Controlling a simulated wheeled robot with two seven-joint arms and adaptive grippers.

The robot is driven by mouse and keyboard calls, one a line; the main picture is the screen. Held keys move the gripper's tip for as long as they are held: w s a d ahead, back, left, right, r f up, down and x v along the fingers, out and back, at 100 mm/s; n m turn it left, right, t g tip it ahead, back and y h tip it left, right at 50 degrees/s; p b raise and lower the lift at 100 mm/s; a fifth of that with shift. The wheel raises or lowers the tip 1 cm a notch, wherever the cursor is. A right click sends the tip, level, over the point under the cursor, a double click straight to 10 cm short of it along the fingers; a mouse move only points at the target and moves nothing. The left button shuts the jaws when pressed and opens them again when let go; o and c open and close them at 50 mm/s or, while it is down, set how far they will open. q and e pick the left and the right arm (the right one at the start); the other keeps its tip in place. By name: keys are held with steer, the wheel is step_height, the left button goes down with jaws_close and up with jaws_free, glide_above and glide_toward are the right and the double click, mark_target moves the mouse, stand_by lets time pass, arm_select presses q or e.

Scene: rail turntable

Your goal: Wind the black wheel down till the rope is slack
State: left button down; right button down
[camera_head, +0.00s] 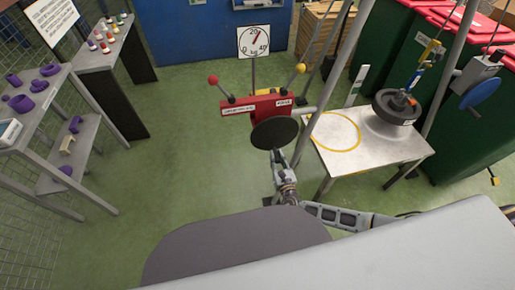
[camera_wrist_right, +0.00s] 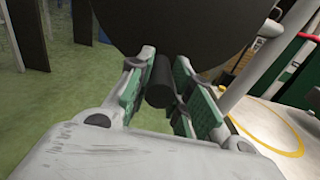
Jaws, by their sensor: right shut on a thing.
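The black wheel (camera_head: 275,132) is a disc on the front of a red box (camera_head: 258,104) on a stand. In the right wrist view the wheel's underside edge (camera_wrist_right: 190,25) fills the top, with a black handle (camera_wrist_right: 159,82) sticking out from it. My right gripper (camera_head: 281,158) is below the wheel, and in the wrist view its green-padded fingers (camera_wrist_right: 160,95) are closed around that handle. My left gripper is out of view.
The metal table (camera_head: 388,152) bears a yellow ring (camera_head: 335,131). A blue wheel (camera_head: 481,92) is on a second unit at far right. Levers with red (camera_head: 213,79) and yellow (camera_head: 300,69) knobs rise from the red box. Open floor lies left.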

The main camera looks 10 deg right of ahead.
steer(key=shift+d, duration=0.3)
steer(key=shift+d+r+n+p, duration=0.1)
steer(key=shift+d+n+p, duration=0.75)
steer(key=shift+n, duration=0.25)
steer(key=shift+d+r+n+p, duration=0.15)
steer(key=shift+d+n+p, duration=0.2)
steer(key=shift+n, duration=0.15)
steer(key=shift+d+r+n+p, duration=0.15)
steer(key=shift+d+n+p, duration=0.35)
steer(key=shift+n, duration=0.2)
steer(key=shift+w+d+r+n+p, duration=0.1)
steer(key=shift+d+r+n+p, duration=0.25)
steer(key=shift+d+n+p, duration=0.3)
steer(key=shift+d+r+n+p, duration=0.15)
steer(key=shift+n+p, duration=0.15)
steer(key=shift+n, duration=0.25)
